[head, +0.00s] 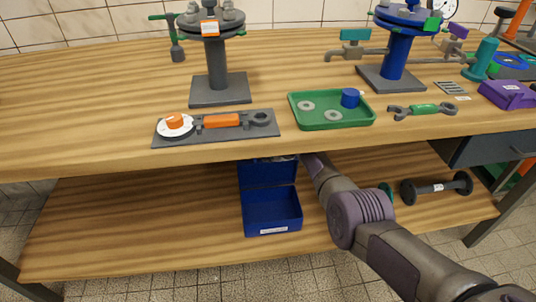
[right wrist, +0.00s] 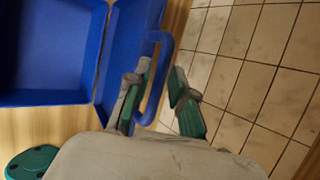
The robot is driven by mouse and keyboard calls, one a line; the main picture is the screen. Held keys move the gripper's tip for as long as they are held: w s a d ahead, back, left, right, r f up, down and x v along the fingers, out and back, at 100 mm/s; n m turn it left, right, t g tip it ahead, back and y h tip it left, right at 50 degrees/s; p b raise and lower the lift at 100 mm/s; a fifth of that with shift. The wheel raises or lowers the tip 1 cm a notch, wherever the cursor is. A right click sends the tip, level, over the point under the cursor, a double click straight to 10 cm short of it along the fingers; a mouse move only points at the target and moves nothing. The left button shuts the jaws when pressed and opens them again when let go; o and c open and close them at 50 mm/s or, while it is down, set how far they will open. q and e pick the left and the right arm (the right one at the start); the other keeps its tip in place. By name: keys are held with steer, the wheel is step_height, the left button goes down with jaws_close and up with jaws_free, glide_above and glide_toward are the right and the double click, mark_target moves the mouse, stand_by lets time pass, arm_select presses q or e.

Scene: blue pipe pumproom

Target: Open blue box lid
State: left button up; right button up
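The blue box (head: 272,212) sits on the lower wooden shelf with its inside showing. Its blue lid (head: 268,173) stands raised at the back, its top partly hidden by the tabletop. In the right wrist view, the open box (right wrist: 45,50) is at upper left, beside the lid (right wrist: 128,45) and its loop handle (right wrist: 164,52). My right gripper (right wrist: 160,72) has its green-padded fingers apart, with the handle between them. A gap shows between the handle and the right-hand finger. My right gripper is hidden under the tabletop in the head view. My left gripper is not in view.
The tabletop edge overhangs the shelf. A dark dumbbell-shaped part (head: 437,187) lies on the shelf right of my arm. A green round part (right wrist: 32,162) is near the box. The shelf left of the box is clear. A green tray (head: 331,122) is on the tabletop.

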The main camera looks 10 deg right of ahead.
steer(key=s+d+r, duration=0.3)
steer(key=s+d, duration=0.5)
steer(key=s, duration=0.5)
steer(key=shift+d+r, duration=0.25)
